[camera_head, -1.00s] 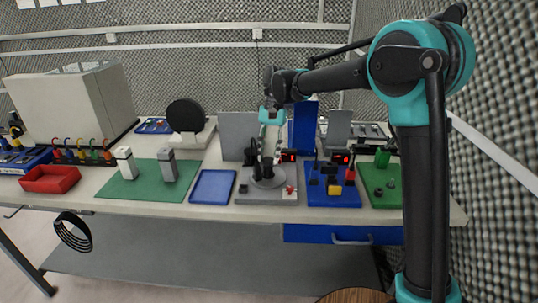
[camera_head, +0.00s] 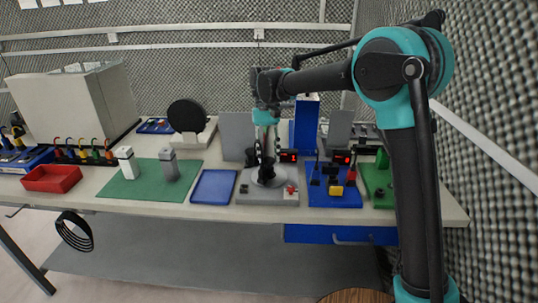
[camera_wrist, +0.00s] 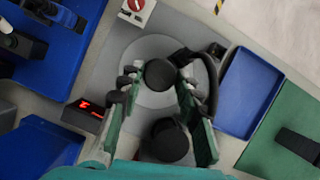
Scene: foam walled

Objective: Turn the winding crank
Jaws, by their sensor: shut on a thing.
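The winding crank is a round grey disc (camera_wrist: 140,50) on a grey base plate (camera_head: 262,199), with black knob-like parts. In the wrist view, one black knob (camera_wrist: 160,74) lies between the fingertips of my gripper (camera_wrist: 157,80), and the gripper is shut on it. A second round black part (camera_wrist: 168,141) shows nearer the palm, between the fingers. In the head view, my gripper (camera_head: 265,146) points down over the disc, and its fingers partly merge with the dark crank parts. The exact finger contact is hard to see.
A blue tray (camera_head: 213,186) lies left of the crank base, then a green mat (camera_head: 150,189) with two blocks. A blue board (camera_head: 333,199) with small controls is close on the right. A red display (camera_wrist: 91,107) stands beside the base. A grey panel rises behind.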

